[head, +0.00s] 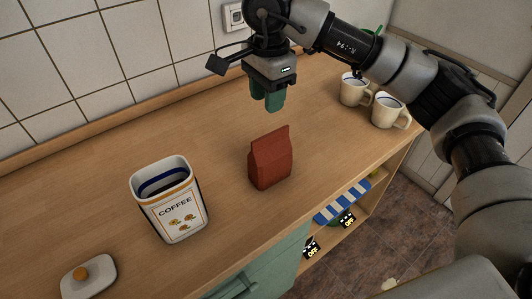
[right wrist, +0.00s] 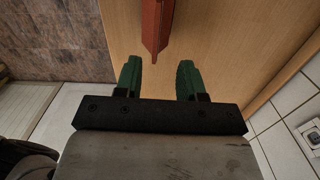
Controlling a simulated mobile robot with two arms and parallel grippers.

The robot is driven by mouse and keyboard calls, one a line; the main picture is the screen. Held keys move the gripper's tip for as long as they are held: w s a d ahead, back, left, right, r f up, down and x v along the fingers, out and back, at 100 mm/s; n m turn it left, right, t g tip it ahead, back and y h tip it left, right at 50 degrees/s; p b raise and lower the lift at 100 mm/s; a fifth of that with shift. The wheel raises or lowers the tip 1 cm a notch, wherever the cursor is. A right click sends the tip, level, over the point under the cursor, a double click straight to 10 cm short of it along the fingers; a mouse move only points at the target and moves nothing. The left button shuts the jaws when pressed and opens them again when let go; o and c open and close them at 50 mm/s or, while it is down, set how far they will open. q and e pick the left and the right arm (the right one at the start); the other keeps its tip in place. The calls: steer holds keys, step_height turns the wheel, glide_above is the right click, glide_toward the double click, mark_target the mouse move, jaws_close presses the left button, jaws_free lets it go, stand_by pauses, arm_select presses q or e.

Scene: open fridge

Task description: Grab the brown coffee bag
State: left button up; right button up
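The reddish-brown coffee bag (head: 271,160) stands upright on the wooden counter, near the middle of the head view. In the right wrist view its narrow side (right wrist: 154,27) shows at the top, beyond and between the green fingertips. My right gripper (head: 269,102) is above the counter, behind and above the bag in the head view, with its fingers pointing down. In the right wrist view the right gripper (right wrist: 160,78) is open, with a wide empty gap between its fingers. It does not hold the bag. My left gripper is not in view.
An open white coffee canister (head: 171,205) stands left of the bag, with its lid (head: 89,275) lying front left. Two mugs (head: 354,90) (head: 390,110) stand at the right end of the counter (head: 110,180). The tiled wall (head: 90,60) is behind. Counter around the bag is clear.

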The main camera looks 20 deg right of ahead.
mark_target(271, 134)
steer(key=f, duration=0.2)
steer(key=f+p, duration=0.1)
steer(key=f, duration=0.1)
steer(key=shift+s+d, duration=0.25)
steer(key=shift+f, duration=0.4)
step_height(271, 134, down, 5)
steer(key=shift+w+d+f+p, duration=0.1)
steer(key=shift+d+f+p, duration=0.1)
steer(key=shift+p, duration=0.95)
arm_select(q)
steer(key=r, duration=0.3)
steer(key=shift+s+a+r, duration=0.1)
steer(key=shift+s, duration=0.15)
arm_select(e)
steer(key=shift+a+f, duration=0.1)
arm_select(q)
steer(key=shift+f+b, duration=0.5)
steer(key=shift+b, duration=0.05)
arm_select(e)
steer(key=shift+f, duration=0.2)
jaws_close()
